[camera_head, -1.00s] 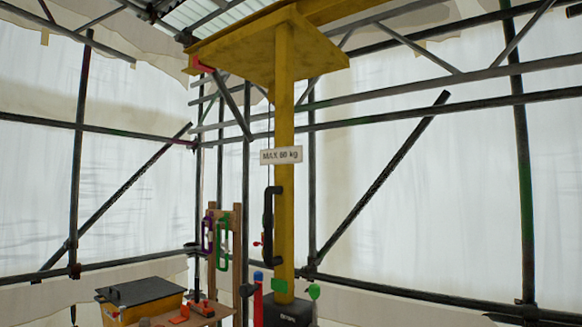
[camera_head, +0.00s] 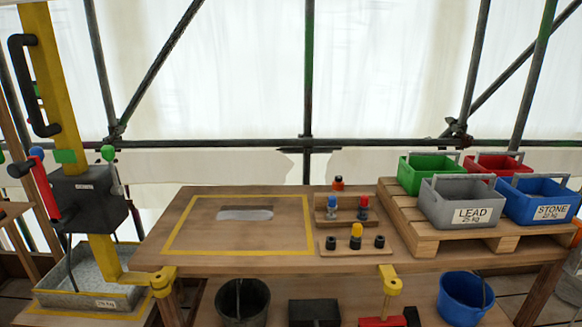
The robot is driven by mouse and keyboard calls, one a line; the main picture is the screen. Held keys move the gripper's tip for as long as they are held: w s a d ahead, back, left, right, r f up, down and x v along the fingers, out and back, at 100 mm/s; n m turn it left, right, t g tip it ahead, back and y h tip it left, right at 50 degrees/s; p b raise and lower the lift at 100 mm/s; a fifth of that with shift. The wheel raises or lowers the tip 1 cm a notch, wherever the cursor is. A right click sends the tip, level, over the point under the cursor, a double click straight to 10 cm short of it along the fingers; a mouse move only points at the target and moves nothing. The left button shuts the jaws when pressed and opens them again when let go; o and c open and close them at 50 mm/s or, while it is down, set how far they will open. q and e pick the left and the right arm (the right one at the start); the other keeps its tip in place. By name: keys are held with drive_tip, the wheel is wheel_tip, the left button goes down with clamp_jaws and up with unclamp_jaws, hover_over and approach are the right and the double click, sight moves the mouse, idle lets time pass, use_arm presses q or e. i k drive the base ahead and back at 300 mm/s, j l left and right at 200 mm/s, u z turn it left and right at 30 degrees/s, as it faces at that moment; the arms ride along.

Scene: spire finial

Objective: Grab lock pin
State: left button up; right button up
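Several small pin-like pieces stand on the workbench (camera_head: 200,262). A blue-topped piece (camera_head: 332,206) and a red-topped piece (camera_head: 363,206) stand in the rear wooden holder (camera_head: 347,215). A yellow-topped piece (camera_head: 356,236) stands between two black pieces in the front wooden holder (camera_head: 345,248). An orange and black piece (camera_head: 338,184) stands behind them. I cannot tell which of these is the lock pin. Neither of my grippers is in view.
A yellow hoist post (camera_head: 58,100) with a black box (camera_head: 88,200) stands at left. A pallet (camera_head: 422,234) on the bench's right holds green, red, grey LEAD (camera_head: 462,190) and blue STONE crates. A yellow-taped area with a pale patch (camera_head: 245,213) is otherwise clear.

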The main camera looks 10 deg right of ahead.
sight(332, 200)
drive_tip(key=i+j, duration=0.2)
drive_tip(key=i, duration=0.2)
drive_tip(key=i+j, duration=0.2)
drive_tip(key=i, duration=0.25)
drive_tip(key=i+j, duration=0.2)
drive_tip(key=i, duration=0.2)
drive_tip(key=z, duration=1.9)
